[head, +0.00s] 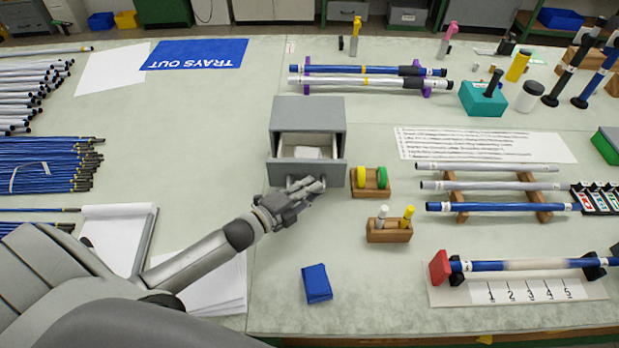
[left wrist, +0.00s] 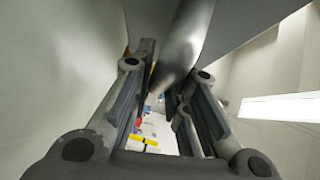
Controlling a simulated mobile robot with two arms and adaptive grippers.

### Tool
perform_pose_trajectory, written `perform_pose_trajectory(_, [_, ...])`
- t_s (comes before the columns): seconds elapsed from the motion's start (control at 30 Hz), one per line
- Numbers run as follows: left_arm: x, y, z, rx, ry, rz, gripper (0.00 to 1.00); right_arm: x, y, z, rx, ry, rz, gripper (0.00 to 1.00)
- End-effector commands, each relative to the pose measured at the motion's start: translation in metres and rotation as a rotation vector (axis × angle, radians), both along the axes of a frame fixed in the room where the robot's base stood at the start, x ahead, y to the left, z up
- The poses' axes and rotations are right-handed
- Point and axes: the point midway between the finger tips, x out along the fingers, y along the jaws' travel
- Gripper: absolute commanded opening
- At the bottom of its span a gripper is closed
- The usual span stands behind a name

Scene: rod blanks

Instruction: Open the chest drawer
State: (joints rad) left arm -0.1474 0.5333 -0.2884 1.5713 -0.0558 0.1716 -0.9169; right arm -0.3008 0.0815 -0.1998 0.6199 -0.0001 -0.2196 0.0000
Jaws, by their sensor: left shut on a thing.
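A small grey chest (head: 308,112) stands on the bench near the middle of the head view. Its drawer (head: 305,172) is pulled out toward me, and a white item (head: 306,152) shows inside. My left gripper (head: 305,187) is at the drawer's front and shut on the handle. In the left wrist view the two fingers (left wrist: 165,75) flank the smooth grey handle (left wrist: 186,42), below the grey drawer front. In the head view the handle is mostly hidden by the fingers. My right gripper is not in view.
A wooden holder with yellow and green rolls (head: 370,180) stands close to the right of the drawer. A wooden block with two small bottles (head: 390,230) and a blue cloth-like packet (head: 317,283) lie nearer me. The bench left of the chest is clear.

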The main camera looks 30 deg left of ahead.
Motion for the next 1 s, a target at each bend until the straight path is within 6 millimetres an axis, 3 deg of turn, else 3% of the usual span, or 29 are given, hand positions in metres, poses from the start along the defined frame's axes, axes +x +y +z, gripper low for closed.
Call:
perform_pose_trajectory(0.23, [0.0, 0.0, -0.001, 0.001, 0.001, 0.001, 0.0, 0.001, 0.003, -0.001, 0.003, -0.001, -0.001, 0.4])
perform_pose_trajectory(0.27, [0.0, 0.0, -0.001, 0.001, 0.001, 0.001, 0.18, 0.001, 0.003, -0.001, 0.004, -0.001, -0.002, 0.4])
perform_pose_trajectory(0.43, [0.0, 0.0, 0.0, 0.0, 0.001, 0.001, 0.37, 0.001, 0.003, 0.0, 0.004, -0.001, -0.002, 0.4])
perform_pose_trajectory(0.77, [-0.001, 0.001, 0.0, 0.0, 0.0, 0.001, 0.37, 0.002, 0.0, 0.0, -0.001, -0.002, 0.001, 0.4])
perform_pose_trajectory(1.0, [-0.025, 0.009, 0.002, 0.0, 0.003, 0.001, 0.37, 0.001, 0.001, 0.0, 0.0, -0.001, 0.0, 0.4])
